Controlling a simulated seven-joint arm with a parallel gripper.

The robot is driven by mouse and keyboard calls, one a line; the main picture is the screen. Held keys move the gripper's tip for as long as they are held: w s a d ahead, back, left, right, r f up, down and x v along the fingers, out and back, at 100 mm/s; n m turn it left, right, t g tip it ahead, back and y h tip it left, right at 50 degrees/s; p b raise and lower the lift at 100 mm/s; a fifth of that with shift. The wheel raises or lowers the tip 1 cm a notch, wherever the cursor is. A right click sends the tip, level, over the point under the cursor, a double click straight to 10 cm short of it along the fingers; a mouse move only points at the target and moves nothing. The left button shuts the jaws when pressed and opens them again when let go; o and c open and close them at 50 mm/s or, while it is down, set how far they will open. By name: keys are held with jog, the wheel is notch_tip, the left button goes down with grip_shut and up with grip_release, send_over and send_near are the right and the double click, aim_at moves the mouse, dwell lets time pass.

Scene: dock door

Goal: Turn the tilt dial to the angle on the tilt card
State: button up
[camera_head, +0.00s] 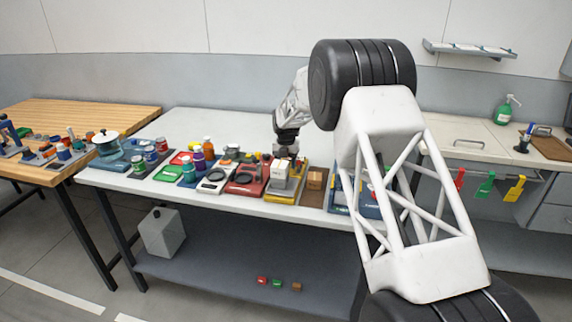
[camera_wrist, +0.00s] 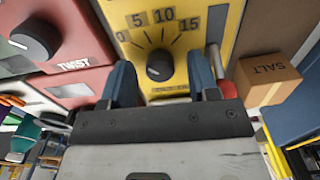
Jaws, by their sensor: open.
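The tilt dial (camera_wrist: 159,67) is a small black knob on a yellow panel (camera_wrist: 222,22) with a scale marked 0, 5, 10 and 15. Its pointer direction is too small to tell. My gripper (camera_wrist: 161,78) is open, with one blue finger on each side of the dial in the wrist view. I cannot tell whether either finger touches it. In the head view my gripper (camera_head: 288,151) is over the yellow station (camera_head: 283,197) on the white table. I cannot pick out the tilt card; small print at the panel's lower edge is partly hidden and unreadable.
A red panel marked TWIST (camera_wrist: 75,65) with a black knob (camera_wrist: 34,40) is left of the yellow panel. A brown SALT box (camera_wrist: 268,80) stands to the right. The white table (camera_head: 190,122) is crowded along its front and clear at the back.

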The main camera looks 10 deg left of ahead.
jog(key=shift+f, duration=0.25)
jog(key=shift+c, duration=0.5)
jog(key=c, duration=0.8)
